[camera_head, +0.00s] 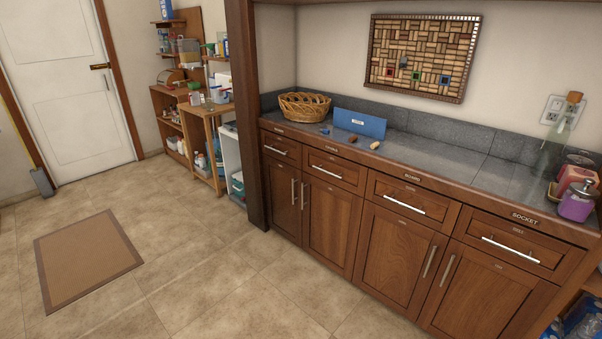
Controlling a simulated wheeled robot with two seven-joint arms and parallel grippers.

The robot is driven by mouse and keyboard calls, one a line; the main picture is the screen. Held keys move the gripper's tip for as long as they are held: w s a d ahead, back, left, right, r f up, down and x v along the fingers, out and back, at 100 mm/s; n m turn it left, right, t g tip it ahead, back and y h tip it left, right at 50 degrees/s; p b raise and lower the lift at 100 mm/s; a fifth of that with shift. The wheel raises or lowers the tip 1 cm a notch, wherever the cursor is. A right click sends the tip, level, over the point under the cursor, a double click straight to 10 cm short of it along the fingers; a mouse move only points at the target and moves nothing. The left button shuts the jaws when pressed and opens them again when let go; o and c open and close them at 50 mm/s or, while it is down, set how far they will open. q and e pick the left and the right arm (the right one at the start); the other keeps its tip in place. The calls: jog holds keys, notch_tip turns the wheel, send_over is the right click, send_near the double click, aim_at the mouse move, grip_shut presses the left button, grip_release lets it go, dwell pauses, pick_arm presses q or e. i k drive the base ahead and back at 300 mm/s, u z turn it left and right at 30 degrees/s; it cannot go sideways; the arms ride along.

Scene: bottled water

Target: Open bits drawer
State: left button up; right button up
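A wooden cabinet (385,235) has a row of drawers under its grey countertop (440,157), all shut. From left to right they are the first drawer (272,147), the second drawer (345,178), the third drawer (392,193) and the rightmost drawer (480,248). Each has a metal bar handle. Labels reading "BOARD" and "SOCKET" sit on the strip above the third and rightmost drawers. The other labels, including the small ones on the drawer fronts, are too small to read surely, so I cannot tell which is the bits drawer. Neither of my grippers is in view.
Cupboard doors (398,247) below the drawers are shut. The countertop holds a wicker basket (304,107), a blue box (360,124), small loose items, a bottle (552,148) and a purple jar (577,203). Shelves (193,118) stand at the back. A mat (86,257) lies on open tiled floor.

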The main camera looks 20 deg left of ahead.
aim_at(351, 176)
jog(key=u, duration=0.95)
jog(key=i, duration=1.5)
jog(key=z, duration=1.35)
